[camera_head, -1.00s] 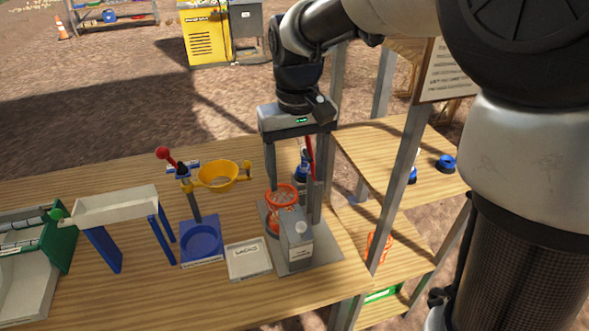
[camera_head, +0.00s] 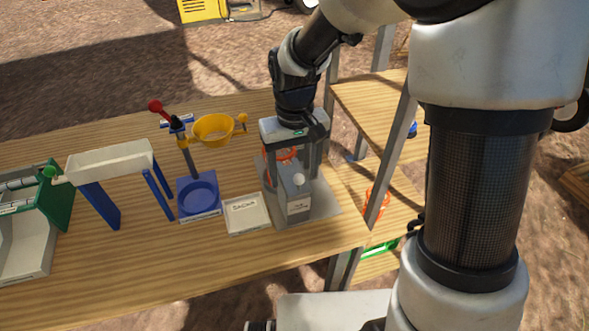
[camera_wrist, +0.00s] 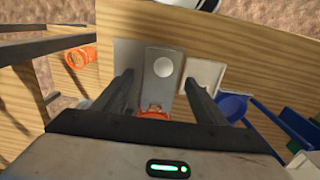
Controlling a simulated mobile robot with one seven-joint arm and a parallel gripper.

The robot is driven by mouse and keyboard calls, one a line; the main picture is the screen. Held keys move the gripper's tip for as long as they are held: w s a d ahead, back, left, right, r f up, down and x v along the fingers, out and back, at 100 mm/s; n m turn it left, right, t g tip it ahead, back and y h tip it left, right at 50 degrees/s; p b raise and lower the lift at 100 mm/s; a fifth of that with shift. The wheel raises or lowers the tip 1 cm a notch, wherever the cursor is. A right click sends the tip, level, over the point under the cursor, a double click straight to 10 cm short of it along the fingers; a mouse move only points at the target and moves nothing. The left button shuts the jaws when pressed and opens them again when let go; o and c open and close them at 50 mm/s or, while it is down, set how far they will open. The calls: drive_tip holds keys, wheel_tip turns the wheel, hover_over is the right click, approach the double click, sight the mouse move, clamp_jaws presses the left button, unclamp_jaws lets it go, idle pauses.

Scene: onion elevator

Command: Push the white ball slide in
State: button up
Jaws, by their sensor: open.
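The white ball (camera_head: 298,179) sits on top of a grey block (camera_head: 298,203), the slide, at the front of a grey device on the table. It also shows in the wrist view as a white disc (camera_wrist: 163,67) on the grey slide (camera_wrist: 160,88). My gripper (camera_head: 291,163) is over the device, behind the ball, pointing down. Its two fingers are apart, one on each side of the slide in the wrist view (camera_wrist: 164,100). An orange basket (camera_head: 281,154) is behind the slide, partly hidden by my gripper. I cannot tell whether the fingers touch anything.
A white tray (camera_head: 245,213) lies left of the device. Further left are a blue dish (camera_head: 199,197) with a yellow bowl (camera_head: 213,129) above it and a white chute (camera_head: 110,162) on blue legs. A metal post (camera_head: 393,158) and wooden shelves stand to the right.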

sight(288, 166)
drive_tip(key=shift+c, duration=0.5)
drive_tip(key=c, duration=1)
drive_tip(key=shift+w+a+p, duration=0.2)
drive_tip(key=shift+w+a, duration=0.05)
drive_tip(key=shift+w, duration=0.6)
drive_tip(key=shift+w+a+p, duration=0.15)
drive_tip(key=shift+w+a, duration=0.1)
drive_tip(key=shift+w, duration=0.6)
drive_tip(key=shift+w+a+p, duration=0.2)
drive_tip(key=shift+w+a, duration=0.05)
drive_tip(key=shift+w, duration=0.6)
drive_tip(key=shift+c, duration=0.2)
drive_tip(key=shift+r, duration=0.1)
drive_tip(key=o, duration=1.1)
drive_tip(key=shift+r+p, duration=2.25)
drive_tip(key=shift+r, duration=0.65)
drive_tip(key=shift+r, duration=0.1)
